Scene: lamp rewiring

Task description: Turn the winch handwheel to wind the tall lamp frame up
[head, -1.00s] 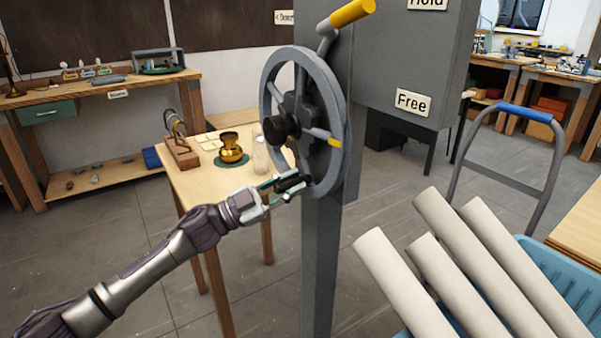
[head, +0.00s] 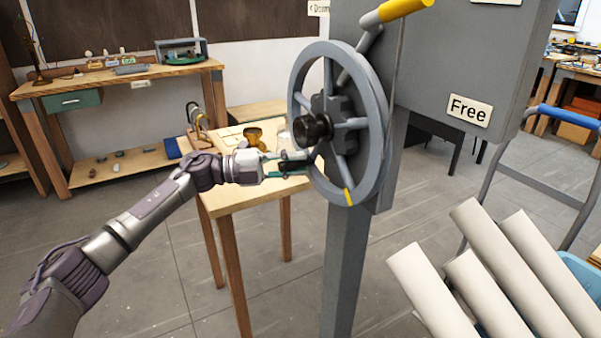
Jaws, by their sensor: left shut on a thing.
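The grey winch handwheel (head: 376,95) stands upright on a grey post, with a dark hub knob (head: 313,128) facing me. A yellow mark (head: 348,197) sits low on its rim. My left gripper (head: 304,164) is shut on the handwheel's rim at the lower left, partly hidden against the wheel. My right gripper is not in view. The tall lamp frame cannot be made out here.
A lever with a yellow grip (head: 400,11) angles up beside the cabinet, which carries a "Free" label (head: 469,109). A wooden table (head: 240,195) stands behind my left forearm. Pale tubes (head: 490,275) and a blue-handled trolley (head: 567,117) occupy the right.

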